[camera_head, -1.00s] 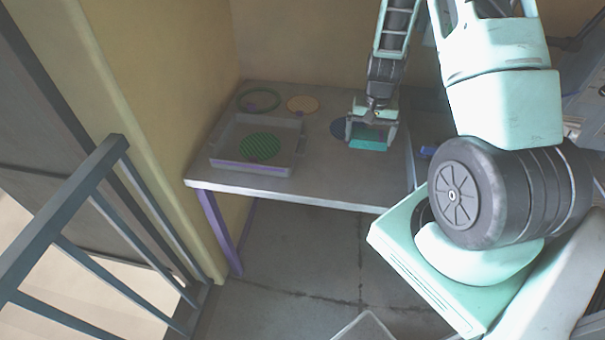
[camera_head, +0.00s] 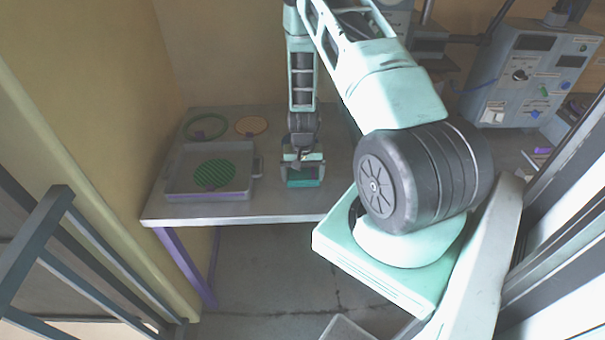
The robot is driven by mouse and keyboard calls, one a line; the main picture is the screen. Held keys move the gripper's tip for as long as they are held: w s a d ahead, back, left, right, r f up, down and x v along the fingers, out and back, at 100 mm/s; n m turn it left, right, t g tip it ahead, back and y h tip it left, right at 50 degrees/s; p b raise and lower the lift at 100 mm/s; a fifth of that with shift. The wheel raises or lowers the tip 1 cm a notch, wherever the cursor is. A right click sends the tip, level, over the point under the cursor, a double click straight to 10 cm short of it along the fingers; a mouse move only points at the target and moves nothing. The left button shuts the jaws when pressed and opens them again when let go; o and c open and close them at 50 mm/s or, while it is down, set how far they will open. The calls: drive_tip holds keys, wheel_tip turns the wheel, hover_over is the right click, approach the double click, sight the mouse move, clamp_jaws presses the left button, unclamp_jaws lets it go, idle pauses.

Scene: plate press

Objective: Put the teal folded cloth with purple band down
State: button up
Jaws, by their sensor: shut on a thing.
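The teal folded cloth (camera_head: 304,182) is held at the end of my arm, over the front part of the grey table (camera_head: 240,212). My gripper (camera_head: 303,170) points down and is shut on the cloth. The purple band is too small to make out. I cannot tell whether the cloth touches the table top or is a little above it.
Left of my gripper, a grey tray (camera_head: 176,188) holds a green ribbed disc (camera_head: 214,174). Behind it lie a green ring (camera_head: 205,127) and an orange disc (camera_head: 251,126). A control panel (camera_head: 535,75) stands at the right. A dark railing (camera_head: 38,235) is at the left.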

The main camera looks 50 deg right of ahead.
drive_tip(key=shift+f, duration=0.4)
drive_tip(key=shift+f+b, duration=0.3)
drive_tip(key=shift+b, duration=0.05)
drive_tip(key=o, duration=0.6)
drive_tip(key=shift+s, duration=0.1)
drive_tip(key=shift+f, duration=0.1)
